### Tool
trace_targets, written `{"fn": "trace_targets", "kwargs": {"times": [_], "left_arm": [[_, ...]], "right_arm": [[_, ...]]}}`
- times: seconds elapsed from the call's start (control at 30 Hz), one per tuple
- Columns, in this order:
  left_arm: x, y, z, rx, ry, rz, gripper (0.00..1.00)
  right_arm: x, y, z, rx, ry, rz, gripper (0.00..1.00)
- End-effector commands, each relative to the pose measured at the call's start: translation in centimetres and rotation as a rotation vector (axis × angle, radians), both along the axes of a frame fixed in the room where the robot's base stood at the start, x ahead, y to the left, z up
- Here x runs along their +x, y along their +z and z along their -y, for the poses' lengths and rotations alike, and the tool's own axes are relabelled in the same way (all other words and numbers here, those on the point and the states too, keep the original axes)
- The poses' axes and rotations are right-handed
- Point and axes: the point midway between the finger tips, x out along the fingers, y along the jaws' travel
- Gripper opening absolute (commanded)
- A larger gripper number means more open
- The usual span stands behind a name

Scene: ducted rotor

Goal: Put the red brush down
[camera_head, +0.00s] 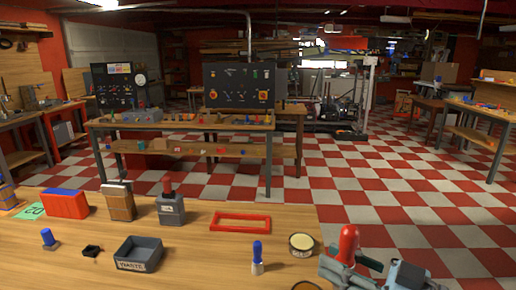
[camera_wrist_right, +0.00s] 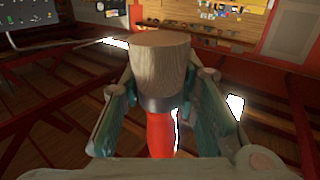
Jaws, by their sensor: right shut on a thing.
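The red brush (camera_head: 348,243) is in my right gripper (camera_head: 352,264), at the lower right of the head view. Its red handle points up there. In the right wrist view the red handle (camera_wrist_right: 160,133) runs from a grey band to a wide pale bristle-like end (camera_wrist_right: 161,62). The fingers of my right gripper (camera_wrist_right: 160,103) are shut on it from both sides. The gripper appears beside the workbench's right edge; its height over the bench is hard to tell. My left gripper is out of view.
The workbench (camera_head: 200,270) holds a red frame (camera_head: 240,217), a round tin (camera_head: 301,244), a blue-handled tool (camera_head: 257,257), a waste tray (camera_head: 138,255) and a red-knobbed stamp-like block (camera_head: 170,205). A dark ring shows partly at the front edge. Bare wood lies between the tray and blue-handled tool.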

Motion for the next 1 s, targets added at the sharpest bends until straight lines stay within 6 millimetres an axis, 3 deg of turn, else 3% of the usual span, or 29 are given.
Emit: {"fn": "trace_targets", "kwargs": {"times": [0.13,0.53,0.83,1.0], "left_arm": [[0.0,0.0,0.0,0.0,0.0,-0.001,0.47],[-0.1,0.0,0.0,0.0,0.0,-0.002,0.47],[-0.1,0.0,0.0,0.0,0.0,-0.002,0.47],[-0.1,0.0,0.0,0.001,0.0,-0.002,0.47]], "right_arm": [[-2.2,-2.9,3.2,-0.01,-0.058,-0.017,0.0],[-7.1,-9.5,3.9,0.003,0.036,-0.006,0.0],[-7.4,-9.8,3.8,0.001,0.043,0.004,0.0],[-7.3,-8.7,2.0,0.008,0.144,0.015,0.0]]}}
